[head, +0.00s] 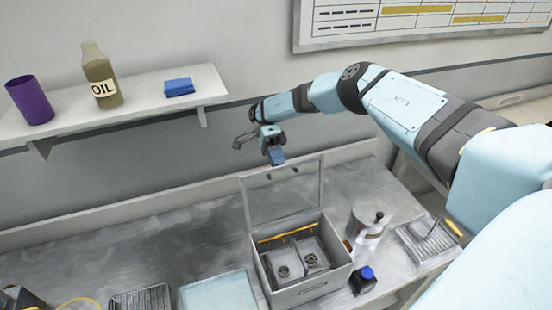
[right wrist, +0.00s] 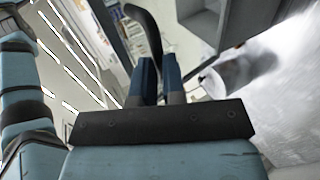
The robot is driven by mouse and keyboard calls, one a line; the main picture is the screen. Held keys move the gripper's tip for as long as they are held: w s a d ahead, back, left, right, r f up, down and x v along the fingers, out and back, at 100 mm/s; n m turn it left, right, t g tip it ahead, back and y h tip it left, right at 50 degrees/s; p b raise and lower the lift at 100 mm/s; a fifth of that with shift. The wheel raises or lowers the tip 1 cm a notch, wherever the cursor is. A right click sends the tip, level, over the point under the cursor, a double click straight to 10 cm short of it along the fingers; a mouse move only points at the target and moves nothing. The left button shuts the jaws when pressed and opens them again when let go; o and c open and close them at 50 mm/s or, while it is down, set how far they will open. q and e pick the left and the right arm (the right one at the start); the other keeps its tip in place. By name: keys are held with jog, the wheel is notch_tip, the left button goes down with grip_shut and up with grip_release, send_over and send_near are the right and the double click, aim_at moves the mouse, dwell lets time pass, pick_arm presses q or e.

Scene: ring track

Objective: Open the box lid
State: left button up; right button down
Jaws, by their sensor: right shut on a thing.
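A grey box (head: 312,291) stands on the metal bench with its top open. Inside are compartments with small round dark parts and a yellow strip along the back. Its lid (head: 283,200), a grey frame with a clear pane, stands raised at the box's rear edge. My left gripper is not in view.
A round metal canister (head: 372,216) and a dark bottle with a blue cap (head: 363,279) stand right of the box. A pale blue tray (head: 220,293) lies to its left. A wall shelf (head: 140,103) holds a purple cup (head: 30,101), an oil bottle (head: 101,78) and a blue block (head: 179,87).

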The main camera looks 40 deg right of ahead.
jog(key=shift+s+a+f, duration=0.2)
jog(key=shift+s+f, duration=0.1)
jog(key=shift+f, duration=0.3)
jog(key=shift+s+a+f, duration=0.15)
jog(key=shift+s+f, duration=0.15)
jog(key=shift+f, duration=0.3)
jog(key=c, duration=1.3)
grip_release()
jog(key=shift+c, duration=0.2)
jog(key=shift+o, duration=0.9)
jog(key=shift+w+f, duration=0.15)
jog(key=shift+w, duration=0.1)
notch_tip(320, 180, up, 21)
jog(key=p, duration=0.4)
jog(key=shift+d+f, duration=0.2)
